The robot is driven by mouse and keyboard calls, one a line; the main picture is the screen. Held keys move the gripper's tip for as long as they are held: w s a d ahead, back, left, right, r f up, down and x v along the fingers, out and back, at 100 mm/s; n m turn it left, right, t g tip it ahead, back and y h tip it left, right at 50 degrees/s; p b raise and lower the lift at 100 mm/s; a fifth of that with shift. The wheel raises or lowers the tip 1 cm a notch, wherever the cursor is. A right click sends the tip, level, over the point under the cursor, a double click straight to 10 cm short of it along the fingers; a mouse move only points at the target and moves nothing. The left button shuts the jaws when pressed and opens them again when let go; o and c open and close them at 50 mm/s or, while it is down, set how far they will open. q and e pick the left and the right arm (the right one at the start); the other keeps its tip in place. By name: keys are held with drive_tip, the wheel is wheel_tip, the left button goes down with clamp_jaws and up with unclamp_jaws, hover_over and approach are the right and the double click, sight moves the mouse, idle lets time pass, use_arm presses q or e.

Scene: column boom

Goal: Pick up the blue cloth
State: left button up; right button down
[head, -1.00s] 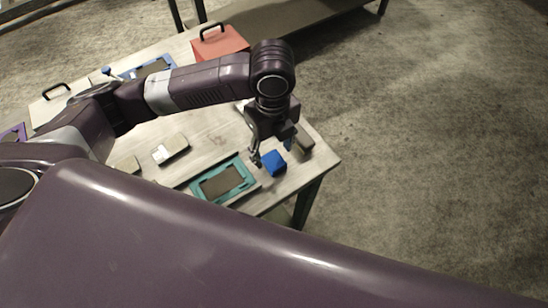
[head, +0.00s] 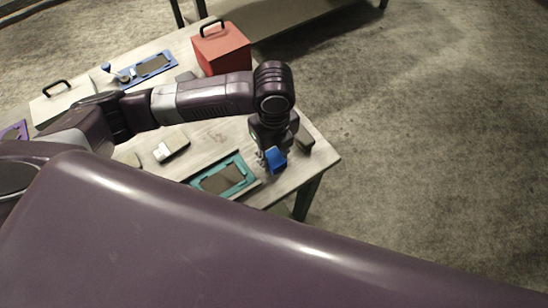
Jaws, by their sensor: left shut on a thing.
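The blue cloth (head: 277,161) is a small blue folded piece near the right end of the pale table (head: 315,165). My left gripper (head: 267,158) points down and is shut on the blue cloth, which sticks out to the right of the fingers. The cloth's left part is hidden by the fingers. I cannot tell for sure whether it is clear of the tabletop. My right gripper does not show.
A teal frame (head: 224,178) lies left of the cloth, near the front edge. A dark block (head: 305,138) lies behind it, to the right. A red box (head: 221,50), a white box (head: 62,102) and a blue frame (head: 155,66) stand farther back. Bare floor lies right.

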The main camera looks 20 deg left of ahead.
sight(274, 157)
use_arm(q)
wheel_tip(274, 157, up, 20)
idle(0.8)
